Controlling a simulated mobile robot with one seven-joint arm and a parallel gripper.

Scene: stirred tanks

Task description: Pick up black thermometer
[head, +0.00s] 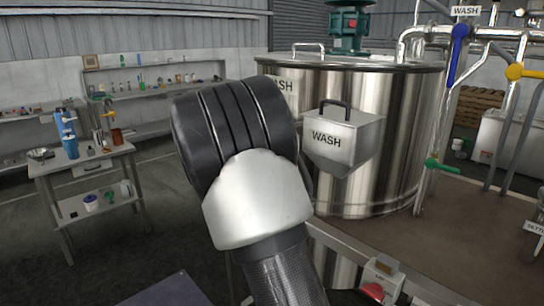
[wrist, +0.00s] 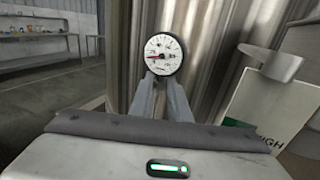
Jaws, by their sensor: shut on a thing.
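The black thermometer (wrist: 164,55) is a round dial with a white face, a red needle and a dark rim. It shows in the wrist view at the tips of my gripper (wrist: 162,84), facing the camera. The two grey fingers are shut on it from below the dial. Its stem is hidden. In the head view my own arm fills the middle, and neither the gripper nor the thermometer can be made out.
A large steel tank (head: 405,130) marked WASH stands just beyond my arm, with pipes and a blue-handled valve (head: 458,52) at right. A white and green sign (wrist: 265,112) is close on the right in the wrist view.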

